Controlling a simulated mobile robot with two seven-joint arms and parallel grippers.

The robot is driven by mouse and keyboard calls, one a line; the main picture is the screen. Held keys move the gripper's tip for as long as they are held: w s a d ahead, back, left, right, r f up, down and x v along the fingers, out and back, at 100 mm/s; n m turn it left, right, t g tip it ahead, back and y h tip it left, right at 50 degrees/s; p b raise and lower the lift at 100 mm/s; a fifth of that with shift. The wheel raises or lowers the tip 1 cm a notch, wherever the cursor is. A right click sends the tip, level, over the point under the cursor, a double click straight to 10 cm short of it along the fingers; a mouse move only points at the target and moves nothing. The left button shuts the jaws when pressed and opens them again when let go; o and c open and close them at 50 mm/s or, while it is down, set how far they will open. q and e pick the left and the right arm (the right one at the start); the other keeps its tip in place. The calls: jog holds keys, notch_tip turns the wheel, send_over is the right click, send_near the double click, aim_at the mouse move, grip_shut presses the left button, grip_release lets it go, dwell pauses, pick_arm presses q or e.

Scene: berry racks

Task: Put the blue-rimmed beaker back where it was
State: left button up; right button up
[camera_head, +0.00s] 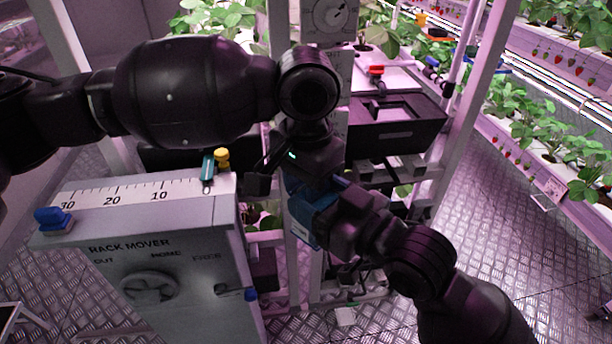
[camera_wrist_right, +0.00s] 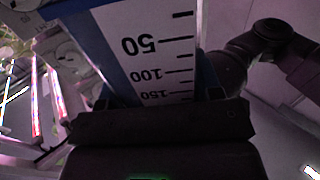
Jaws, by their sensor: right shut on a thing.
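In the head view a blue part of the beaker (camera_head: 307,222) shows between my two wrists; the rest is hidden behind my arms. In the right wrist view the beaker (camera_wrist_right: 132,24) fills the middle, with a white scale marked 50, 100, 150 and blue along its sides. My right gripper (camera_head: 328,200) is shut on it; its dark jaws also show in the right wrist view (camera_wrist_right: 160,103). My left gripper (camera_head: 284,172) is close above and beside the beaker in the head view. Its fingertips are partly hidden, and I cannot tell whether it touches the beaker.
A black box (camera_head: 396,132) sits on a rack behind. Plant racks (camera_head: 555,100) line the right.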

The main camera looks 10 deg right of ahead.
pick_arm(q)
grip_shut()
pick_arm(e)
jog(key=o, duration=1.1)
jog(key=shift+c, duration=0.2)
